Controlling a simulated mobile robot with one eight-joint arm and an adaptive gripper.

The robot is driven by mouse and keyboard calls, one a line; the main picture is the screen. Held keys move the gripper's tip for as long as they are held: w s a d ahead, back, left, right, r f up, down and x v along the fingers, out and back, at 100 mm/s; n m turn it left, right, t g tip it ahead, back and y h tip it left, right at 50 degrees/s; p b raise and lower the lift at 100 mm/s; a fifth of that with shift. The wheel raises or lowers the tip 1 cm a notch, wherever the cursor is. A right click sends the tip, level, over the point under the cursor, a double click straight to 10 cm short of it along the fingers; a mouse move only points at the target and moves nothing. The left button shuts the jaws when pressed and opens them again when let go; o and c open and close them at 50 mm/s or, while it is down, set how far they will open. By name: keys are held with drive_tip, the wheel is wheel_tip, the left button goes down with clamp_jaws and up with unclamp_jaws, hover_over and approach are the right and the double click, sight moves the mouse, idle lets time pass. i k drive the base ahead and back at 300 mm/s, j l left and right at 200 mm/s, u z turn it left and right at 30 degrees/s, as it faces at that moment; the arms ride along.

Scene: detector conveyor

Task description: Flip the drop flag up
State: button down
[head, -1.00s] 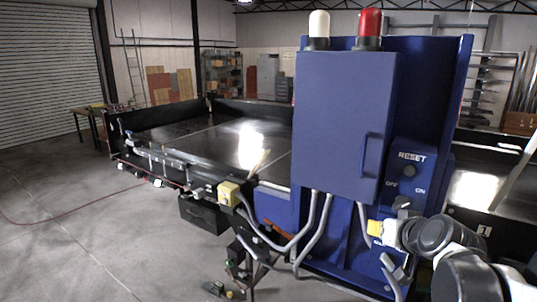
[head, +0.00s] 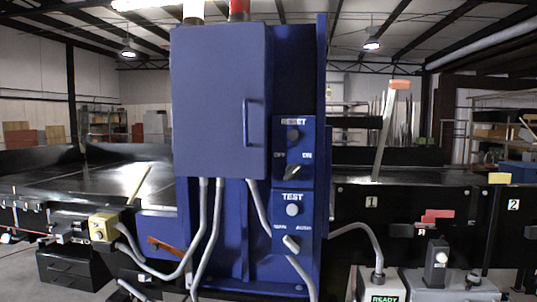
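I cannot tell for sure which part is the drop flag. A pale pole with an orange tip (head: 400,85) stands up, leaning slightly right, behind the belt side marked 1. A red flag-like piece (head: 437,215) sits low on the black side panel between the labels 1 and 2. An orange-brown bar (head: 166,247) slants down to the right at the lower left of the blue cabinet. My gripper is not in view.
The blue control cabinet (head: 220,100) fills the middle, with RESET and TEST panels (head: 293,210) on its right. Grey conduits run down from it. A READY box (head: 380,285) and a grey box with a black post (head: 437,265) stand at lower right. A yellow box (head: 103,227) is at left.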

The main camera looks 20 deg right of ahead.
sight(394, 85)
drive_tip(key=z, duration=1.35)
